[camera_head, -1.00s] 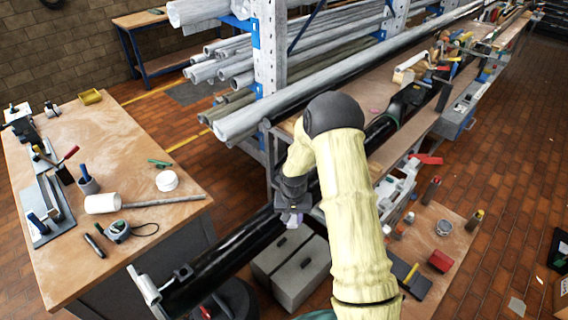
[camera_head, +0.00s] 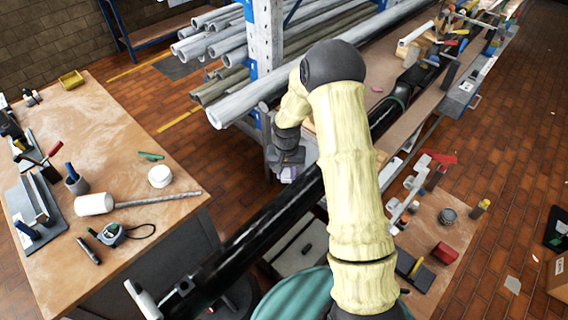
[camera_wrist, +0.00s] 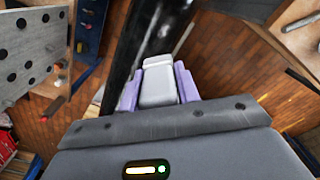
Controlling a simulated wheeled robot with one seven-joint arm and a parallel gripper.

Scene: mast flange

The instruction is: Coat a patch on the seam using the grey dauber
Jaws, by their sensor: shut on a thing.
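My gripper (camera_head: 288,176) is at the long black tube (camera_head: 265,228), near its middle in the head view. In the wrist view my gripper (camera_wrist: 158,76) has two purple fingers shut on a light grey block-like piece, the grey dauber (camera_wrist: 158,92). The black tube (camera_wrist: 143,42) runs just beyond the dauber's tip. I cannot tell whether the dauber touches it. The tube is glossy, and I cannot make out the seam or any coated patch on it. The dauber is too small to make out in the head view.
Racked grey pipes (camera_head: 225,45) and a blue-and-white upright (camera_head: 264,40) stand behind. A low tool board (camera_head: 455,205) lies at right. Brick floor shows between.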

